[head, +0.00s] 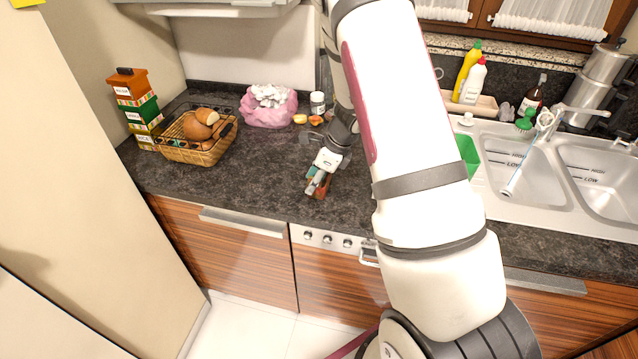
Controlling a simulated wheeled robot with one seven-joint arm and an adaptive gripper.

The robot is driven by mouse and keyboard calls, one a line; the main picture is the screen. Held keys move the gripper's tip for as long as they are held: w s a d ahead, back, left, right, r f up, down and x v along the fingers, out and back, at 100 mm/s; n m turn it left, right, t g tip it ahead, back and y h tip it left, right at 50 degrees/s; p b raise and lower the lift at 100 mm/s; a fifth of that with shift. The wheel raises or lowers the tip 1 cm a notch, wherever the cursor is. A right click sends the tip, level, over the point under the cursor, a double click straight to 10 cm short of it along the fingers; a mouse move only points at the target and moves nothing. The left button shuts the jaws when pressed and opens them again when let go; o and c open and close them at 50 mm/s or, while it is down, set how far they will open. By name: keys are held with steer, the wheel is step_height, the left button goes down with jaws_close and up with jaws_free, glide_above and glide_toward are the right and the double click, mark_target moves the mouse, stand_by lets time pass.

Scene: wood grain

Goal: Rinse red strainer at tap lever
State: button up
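My gripper (318,184) is over the dark counter, left of the sink and near the counter's front edge. It is small in view, and I cannot tell whether its fingers are open or shut. Small teal and reddish-brown patches show at its fingers; I cannot tell what they belong to. I cannot make out a red strainer anywhere. The metal tap (572,108) stands behind the sink (487,215) at the right, well away from my gripper. Its lever cannot be told apart clearly. My arm covers the middle of the view.
A bread basket (178,153), stacked boxes (138,115), a pink bag (268,112) and cut fruit (316,120) stand at the left and back. A green item (467,153) is partly hidden by my arm. Bottles (473,80) stand behind the sink. The left front counter is clear.

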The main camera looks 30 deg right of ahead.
jaws_close()
steer(key=shift+r, duration=0.15)
steer(key=shift+r, duration=0.5)
steer(key=shift+s+r+b, duration=0.25)
steer(key=shift+r+b, duration=0.05)
steer(key=shift+r, duration=0.3)
steer(key=shift+s+r+b, duration=0.2)
steer(key=shift+r+b, duration=0.05)
steer(key=shift+r, duration=0.35)
steer(key=s+r+b, duration=0.1)
steer(key=s+b, duration=0.1)
steer(key=s, duration=1.3)
steer(key=w+a+f+n+g+h, duration=0.1)
steer(key=w+a+n+g, duration=0.1)
steer(key=w+a+n, duration=0.2)
steer(key=w+a+f+n+g+h, duration=0.1)
steer(key=w+a+n+g, duration=0.2)
steer(key=w+n, duration=0.7)
steer(key=w+a+f+n+g+h, duration=0.1)
steer(key=w+a+n, duration=0.4)
steer(key=n, duration=0.7)
steer(key=shift+w+a+g, duration=0.2)
steer(key=shift+w+g, duration=0.25)
steer(key=shift+w, duration=0.05)
steer(key=shift+w+a+g, duration=0.15)
steer(key=shift+w+g, duration=0.3)
steer(key=shift+w, duration=0.05)
steer(key=shift+w+a+n, duration=0.2)
steer(key=shift+a+n, duration=0.05)
steer(key=shift+n, duration=0.25)
